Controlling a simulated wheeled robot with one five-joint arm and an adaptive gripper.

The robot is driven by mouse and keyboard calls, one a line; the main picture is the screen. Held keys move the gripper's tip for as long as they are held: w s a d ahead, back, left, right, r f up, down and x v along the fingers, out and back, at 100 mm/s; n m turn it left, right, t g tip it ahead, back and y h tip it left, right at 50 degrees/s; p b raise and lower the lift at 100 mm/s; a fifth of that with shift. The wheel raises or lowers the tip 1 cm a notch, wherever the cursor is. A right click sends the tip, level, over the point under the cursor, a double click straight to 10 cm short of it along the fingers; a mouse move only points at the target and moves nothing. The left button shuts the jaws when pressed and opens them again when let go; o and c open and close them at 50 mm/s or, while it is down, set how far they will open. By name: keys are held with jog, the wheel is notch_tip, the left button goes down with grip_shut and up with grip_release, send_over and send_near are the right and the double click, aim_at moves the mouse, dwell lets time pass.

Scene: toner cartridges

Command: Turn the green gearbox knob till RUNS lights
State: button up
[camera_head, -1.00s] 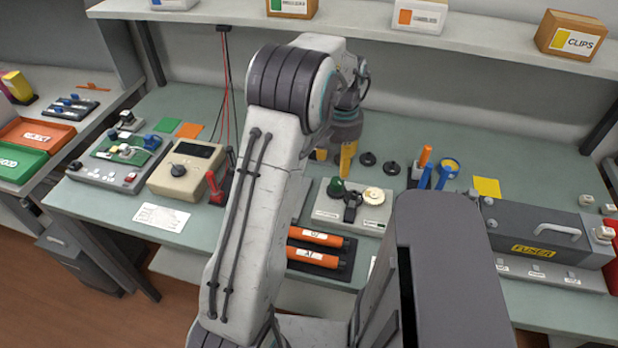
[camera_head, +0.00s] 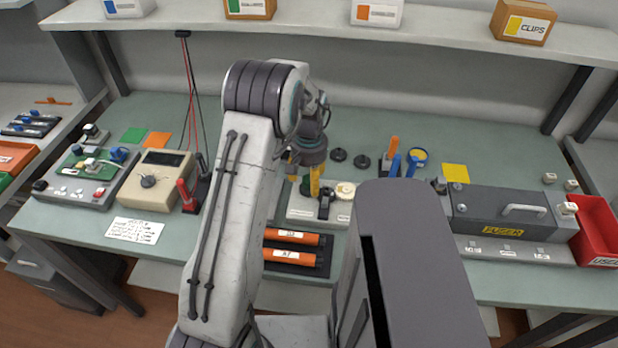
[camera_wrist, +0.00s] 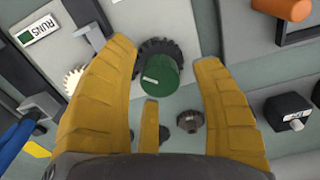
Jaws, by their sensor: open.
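The green knob (camera_wrist: 161,75) shows in the wrist view with a white pointer mark, on a dark toothed gear, between the open fingers of my gripper (camera_wrist: 165,85). The fingers stand apart on both sides of it, and I cannot tell how far above it they are. In the head view my gripper (camera_head: 312,180) is over the left part of the pale gearbox board (camera_head: 300,211); the green knob (camera_head: 305,187) is partly hidden by a yellow finger. The RUNS label (camera_wrist: 38,30) is at the upper left of the wrist view, with a green patch; I cannot tell whether it is lit.
A black rack with orange cartridges (camera_head: 290,237) lies in front of the board. Blue and orange-handled tools (camera_head: 393,160) stand to its right, then the grey fuser unit (camera_head: 505,212). A beige meter box (camera_head: 152,180) is at the left. A shelf (camera_head: 400,35) runs above.

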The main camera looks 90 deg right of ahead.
grip_shut()
dwell(0.7)
